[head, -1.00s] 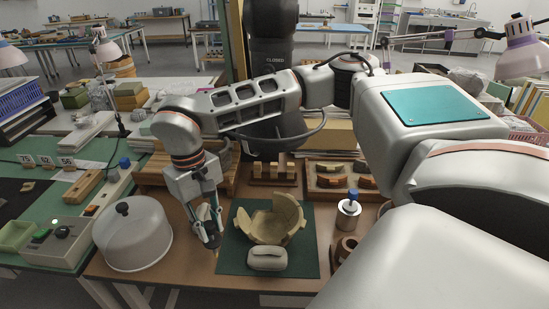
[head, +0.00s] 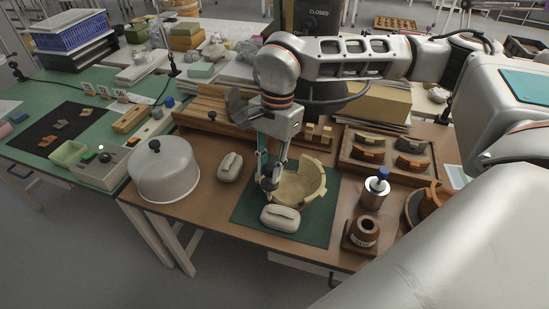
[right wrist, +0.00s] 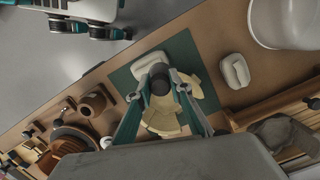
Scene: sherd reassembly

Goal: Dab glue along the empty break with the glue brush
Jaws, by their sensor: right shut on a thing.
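The pale tan broken bowl (head: 307,186) stands on a green mat (head: 318,228), its rim stepped and uneven. My right gripper (head: 268,181) points down at the bowl's left side and hides part of its edge. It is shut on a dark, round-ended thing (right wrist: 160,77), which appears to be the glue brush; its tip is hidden. I cannot tell whether it touches the bowl. In the right wrist view, the bowl (right wrist: 161,117) shows partly behind the fingers. The brown glue pot (head: 364,234) stands right of the mat. My left gripper is not in view.
A pale sandbag-like pad (head: 280,217) lies on the mat in front of the bowl, another (head: 230,166) left of the mat. A metal jar with a blue top (head: 376,188), a tray of sherds (head: 350,166) and a domed cover (head: 163,170) stand around.

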